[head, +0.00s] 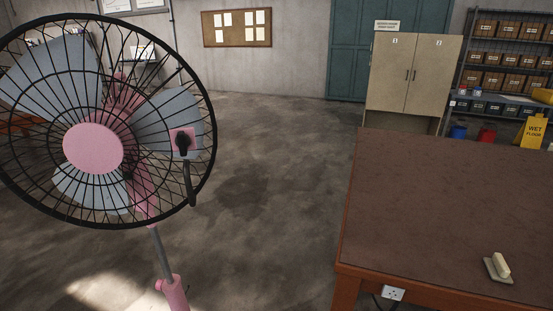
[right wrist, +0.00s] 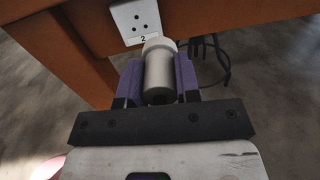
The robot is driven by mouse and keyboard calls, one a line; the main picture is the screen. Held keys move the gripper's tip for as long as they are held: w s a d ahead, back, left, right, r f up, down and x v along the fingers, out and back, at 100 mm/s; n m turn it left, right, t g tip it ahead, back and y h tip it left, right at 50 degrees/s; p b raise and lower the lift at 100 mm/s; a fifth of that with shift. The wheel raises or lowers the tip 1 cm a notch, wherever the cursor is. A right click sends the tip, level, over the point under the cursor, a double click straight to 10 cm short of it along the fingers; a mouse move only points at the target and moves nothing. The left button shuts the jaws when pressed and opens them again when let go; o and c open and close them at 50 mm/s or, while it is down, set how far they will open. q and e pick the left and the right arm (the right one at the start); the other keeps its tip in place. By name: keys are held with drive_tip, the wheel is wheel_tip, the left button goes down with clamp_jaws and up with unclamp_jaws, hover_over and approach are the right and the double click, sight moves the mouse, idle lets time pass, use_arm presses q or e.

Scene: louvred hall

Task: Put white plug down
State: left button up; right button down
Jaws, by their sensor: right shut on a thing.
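The white plug (right wrist: 158,76) is a pale grey-white cylinder with a wider far end. In the right wrist view my right gripper (right wrist: 157,82) has its purple fingers shut on both sides of it. The plug's far end overlaps the lower edge of a white socket (right wrist: 135,22) labelled 2 on the table's side; I cannot tell whether they touch. In the head view a white socket (head: 392,293) shows under the table edge. Neither gripper shows in the head view.
A brown table (head: 440,195) fills the right, with a cream block on a grey base (head: 499,266) on top. A large pink and black fan (head: 93,148) stands at left. Dark cable (right wrist: 222,62) hangs by the socket. Concrete floor (head: 265,150) lies clear between.

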drive_tip(key=shift+m+g+h, duration=0.4)
drive_tip(key=shift+m+h, duration=0.1)
drive_tip(key=shift+h, duration=0.2)
drive_tip(key=r, duration=0.4)
drive_tip(key=shift+s+a+r, duration=0.25)
drive_tip(key=shift+a+r, duration=0.1)
drive_tip(key=shift+r, duration=0.05)
drive_tip(key=s+a+r+n+t+y+p, duration=0.15)
drive_tip(key=s+a+r+y+p, duration=0.35)
drive_tip(key=r, duration=0.6)
drive_tip(key=s+a+r+n+t+y+p, duration=0.1)
drive_tip(key=a+r+n+y+p, duration=0.15)
drive_tip(key=a+r, duration=0.6)
drive_tip(key=s+a+r+n+t+y+p, duration=0.1)
drive_tip(key=s+a+r+n+y+p, duration=0.3)
drive_tip(key=r, duration=0.9)
wheel_tip(320, 180, up, 42)
drive_tip(key=m+h+p, duration=0.1)
drive_tip(key=p, duration=4)
drive_tip(key=shift+a+p, duration=0.25)
drive_tip(key=shift+p, duration=0.15)
drive_tip(key=shift+f, duration=0.1)
